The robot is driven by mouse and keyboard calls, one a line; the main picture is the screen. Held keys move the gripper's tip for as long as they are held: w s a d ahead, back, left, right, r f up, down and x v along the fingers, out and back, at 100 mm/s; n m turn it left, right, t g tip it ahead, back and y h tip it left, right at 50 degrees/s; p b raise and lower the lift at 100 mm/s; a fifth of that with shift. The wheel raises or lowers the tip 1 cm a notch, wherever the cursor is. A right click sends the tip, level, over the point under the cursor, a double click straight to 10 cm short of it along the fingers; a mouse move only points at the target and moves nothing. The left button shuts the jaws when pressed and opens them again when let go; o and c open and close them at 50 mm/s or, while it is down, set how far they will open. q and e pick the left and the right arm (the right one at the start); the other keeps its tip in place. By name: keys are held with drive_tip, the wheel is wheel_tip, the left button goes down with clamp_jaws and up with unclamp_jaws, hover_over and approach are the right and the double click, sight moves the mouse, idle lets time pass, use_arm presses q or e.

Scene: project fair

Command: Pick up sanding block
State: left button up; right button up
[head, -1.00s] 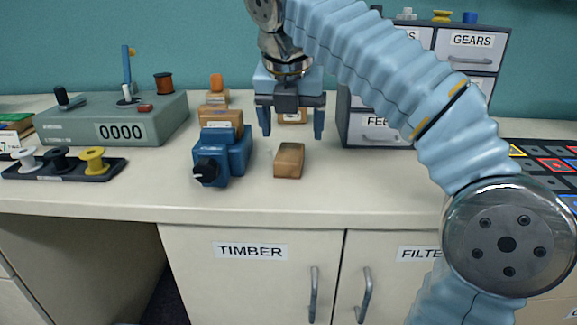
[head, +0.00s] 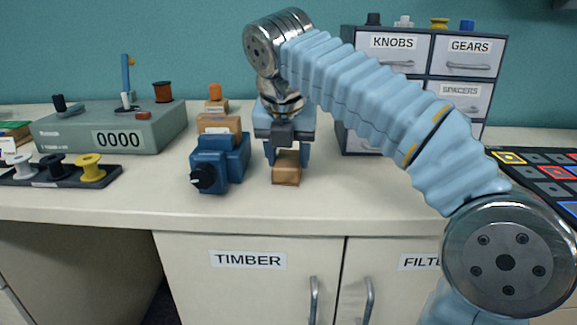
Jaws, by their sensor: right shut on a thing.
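The sanding block appears to be the small brown block (head: 286,174) on the countertop, right of the blue clamp-like tool. My right gripper (head: 287,160) points down over it and is shut on it, with a finger at each side. The block's upper part is hidden behind the gripper. It looks to be at counter level; I cannot tell whether it is lifted. My left gripper is not in view.
A blue tool with a black knob (head: 222,160) stands close left of the block. A grey counter box (head: 112,128) and a spool tray (head: 62,174) are farther left. A drawer cabinet (head: 418,75) stands behind right. The counter front (head: 330,205) is clear.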

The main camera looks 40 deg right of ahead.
sight(288, 161)
drive_tip(key=shift+c, duration=1.1)
drive_tip(key=shift+r, duration=0.1)
drive_tip(key=shift+r, duration=0.15)
drive_tip(key=v, duration=0.1)
drive_tip(key=p+v, duration=0.2)
drive_tip(key=v, duration=0.1)
drive_tip(key=shift+w+d+r, duration=0.2)
drive_tip(key=shift+w+d, duration=0.05)
drive_tip(key=shift+d, duration=0.05)
drive_tip(key=s+a+r+p, duration=0.1)
drive_tip(key=s+a+r, duration=0.1)
drive_tip(key=s, duration=0.1)
drive_tip(key=s+a+r+p, duration=0.1)
drive_tip(key=s+a+r, duration=0.1)
drive_tip(key=s+r, duration=0.1)
drive_tip(key=s+a+r+p, duration=0.1)
drive_tip(key=s+a+r, duration=0.2)
drive_tip(key=s, duration=0.2)
drive_tip(key=shift+a+r, duration=0.1)
drive_tip(key=shift+r, duration=0.1)
